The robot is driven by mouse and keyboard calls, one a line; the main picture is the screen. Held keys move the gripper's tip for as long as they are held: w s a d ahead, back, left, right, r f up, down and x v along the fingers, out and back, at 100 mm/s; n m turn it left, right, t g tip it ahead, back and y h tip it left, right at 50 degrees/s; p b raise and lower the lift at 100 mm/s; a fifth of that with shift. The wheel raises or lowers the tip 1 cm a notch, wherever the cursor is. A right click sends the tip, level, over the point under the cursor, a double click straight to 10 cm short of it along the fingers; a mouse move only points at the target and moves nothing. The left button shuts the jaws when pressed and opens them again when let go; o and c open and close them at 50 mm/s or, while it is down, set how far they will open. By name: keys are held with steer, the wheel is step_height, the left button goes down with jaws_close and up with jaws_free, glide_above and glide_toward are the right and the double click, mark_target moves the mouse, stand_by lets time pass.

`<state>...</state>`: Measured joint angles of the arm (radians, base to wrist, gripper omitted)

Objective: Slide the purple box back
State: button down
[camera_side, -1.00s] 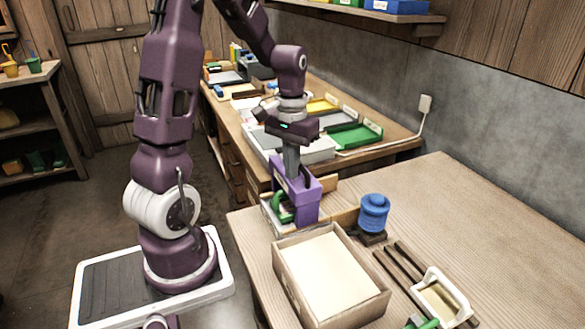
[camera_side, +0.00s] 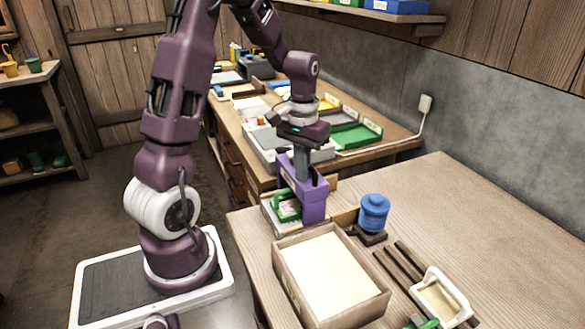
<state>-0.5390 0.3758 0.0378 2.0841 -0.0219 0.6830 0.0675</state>
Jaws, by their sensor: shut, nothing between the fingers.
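The purple box (camera_side: 313,203) stands at the far left end of the near table, just behind a shallow tray of pale material. A green piece (camera_side: 287,206) sits against its left side. My gripper (camera_side: 302,176) points straight down at the top of the purple box, with its fingers shut and nothing between them. The fingertips are partly hidden by the box, so I cannot tell exactly where they touch it.
The wooden tray (camera_side: 379,303) lies in front of the box. A blue round-topped piece (camera_side: 373,212) stands to the right on a dark base. Dark rails (camera_side: 404,268) and a white frame (camera_side: 462,292) lie further right. The back right tabletop is clear.

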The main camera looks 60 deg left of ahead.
steer(key=shift+w, duration=6.2)
step_height(320, 180, up, 9)
steer(key=s, duration=0.1)
steer(key=s+d+r+m+t, duration=0.2)
steer(key=s+d+r, duration=0.6)
steer(key=s+d, duration=0.2)
steer(key=s+d+f+m+t, duration=0.1)
steer(key=s+d, duration=0.3)
steer(key=s, duration=0.4)
steer(key=s+d+f+m+t, duration=0.1)
steer(key=s+d+m+t, duration=0.1)
steer(key=s, duration=0.6)
steer(key=shift+s+d+f+m+t, duration=0.3)
steer(key=shift+d+m, duration=0.2)
steer(key=shift+d, duration=0.6)
